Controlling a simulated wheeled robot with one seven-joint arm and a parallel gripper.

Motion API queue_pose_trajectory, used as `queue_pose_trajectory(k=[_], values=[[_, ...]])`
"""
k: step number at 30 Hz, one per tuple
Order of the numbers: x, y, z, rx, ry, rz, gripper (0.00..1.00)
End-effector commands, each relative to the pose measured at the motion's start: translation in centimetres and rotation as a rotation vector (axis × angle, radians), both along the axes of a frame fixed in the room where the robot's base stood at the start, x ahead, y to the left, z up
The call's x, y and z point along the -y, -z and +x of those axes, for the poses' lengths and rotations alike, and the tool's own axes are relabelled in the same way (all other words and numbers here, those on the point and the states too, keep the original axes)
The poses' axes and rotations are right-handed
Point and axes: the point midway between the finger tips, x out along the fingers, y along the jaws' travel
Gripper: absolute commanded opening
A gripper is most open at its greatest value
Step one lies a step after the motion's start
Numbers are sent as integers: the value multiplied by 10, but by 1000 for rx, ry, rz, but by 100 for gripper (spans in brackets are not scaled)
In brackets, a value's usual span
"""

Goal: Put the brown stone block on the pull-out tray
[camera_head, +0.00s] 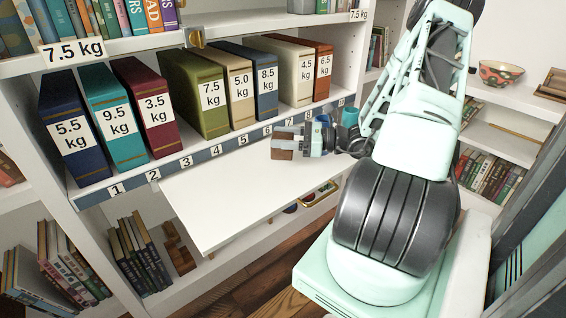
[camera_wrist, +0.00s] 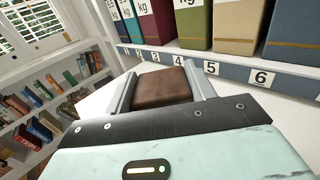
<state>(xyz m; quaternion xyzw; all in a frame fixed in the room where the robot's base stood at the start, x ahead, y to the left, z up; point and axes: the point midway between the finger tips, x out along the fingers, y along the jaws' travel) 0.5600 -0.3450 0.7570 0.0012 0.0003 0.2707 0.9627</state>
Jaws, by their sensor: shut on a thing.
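The brown stone block (camera_head: 283,149) is between the fingers of my gripper (camera_head: 290,143) in the head view. The wrist view also shows the block (camera_wrist: 162,87), with one finger on each side of it, so my gripper (camera_wrist: 162,90) is shut on it. The white pull-out tray (camera_head: 222,200) extends from under the numbered shelf, and the block is over its right part in the head view. Whether the block touches the tray surface I cannot tell. The tray also shows beside the gripper in the wrist view (camera_wrist: 97,101).
Several weight-labelled binders, such as the olive one (camera_head: 195,92), stand on the shelf behind the numbered strip (camera_head: 215,150). A blue cup (camera_head: 323,121) and a teal cup (camera_head: 347,138) are near my gripper. The tray's left part is clear. Books (camera_head: 140,255) stand below.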

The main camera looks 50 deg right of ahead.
Motion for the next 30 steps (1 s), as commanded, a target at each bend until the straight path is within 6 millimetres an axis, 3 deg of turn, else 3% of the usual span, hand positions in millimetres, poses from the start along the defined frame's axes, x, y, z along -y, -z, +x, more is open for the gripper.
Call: queue_pose_trajectory(k=[15,26,27,29,30], values=[[-1,52,1,3,-2,1,14],[-1,55,1,4,-1,0,14],[0,56,0,1,-1,-2,57],[0,56,0,1,-1,-2,74],[0,56,0,1,-1,-2,76]])
